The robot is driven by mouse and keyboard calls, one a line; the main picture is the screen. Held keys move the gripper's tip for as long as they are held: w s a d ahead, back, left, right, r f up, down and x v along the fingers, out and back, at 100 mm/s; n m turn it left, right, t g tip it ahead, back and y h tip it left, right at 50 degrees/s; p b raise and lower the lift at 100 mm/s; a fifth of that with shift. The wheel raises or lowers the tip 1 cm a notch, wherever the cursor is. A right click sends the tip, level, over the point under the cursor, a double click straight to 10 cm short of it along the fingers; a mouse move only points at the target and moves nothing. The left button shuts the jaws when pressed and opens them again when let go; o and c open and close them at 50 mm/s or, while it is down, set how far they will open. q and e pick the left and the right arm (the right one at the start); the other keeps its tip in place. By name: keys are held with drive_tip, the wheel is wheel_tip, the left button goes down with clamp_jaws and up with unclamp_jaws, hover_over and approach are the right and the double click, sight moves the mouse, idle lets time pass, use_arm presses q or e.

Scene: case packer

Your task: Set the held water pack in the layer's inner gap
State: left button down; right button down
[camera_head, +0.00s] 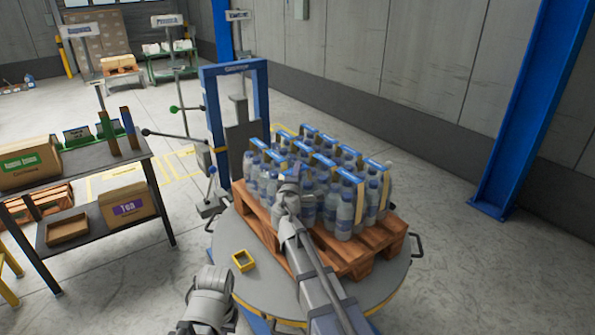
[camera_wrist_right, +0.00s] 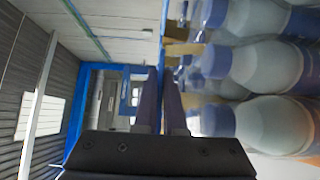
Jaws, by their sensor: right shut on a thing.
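The layer is several clear water bottles (camera_head: 345,215) with blue caps and blue-and-tan carry strips, standing close together on a wooden pallet (camera_head: 387,243). My right gripper (camera_head: 288,183) is at the near left side of the bottles, shut on the held water pack. The held pack is hard to tell from its neighbours, and my arm hides part of it. In the right wrist view the two dark fingers (camera_wrist_right: 161,100) are close together, with bottles (camera_wrist_right: 265,65) just to their right. The inner gap cannot be made out.
The pallet sits on a round grey turntable (camera_head: 232,232) with a small yellow frame (camera_head: 243,261) on it. A blue post frame (camera_head: 208,95) stands just behind. A dark shelf (camera_head: 135,146) with boxes is at left, a blue column (camera_head: 525,110) at right.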

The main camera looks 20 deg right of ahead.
drive_tip(key=shift+w+r, duration=0.1)
drive_tip(key=c, duration=1)
unclamp_jaws()
drive_tip(key=v, duration=1.2)
drive_tip(key=s+a+f+m+g+y, duration=0.1)
drive_tip(key=s+f+m+g, duration=0.85)
drive_tip(key=f, duration=0.55)
drive_tip(key=s+a+f+g+y, duration=0.2)
drive_tip(key=s+a, duration=0.3)
drive_tip(key=s, duration=0.3)
drive_tip(key=s+a+f+g+y, duration=0.3)
drive_tip(key=s+a+f+g, duration=0.2)
drive_tip(key=s, duration=0.3)
drive_tip(key=shift+a, duration=0.45)
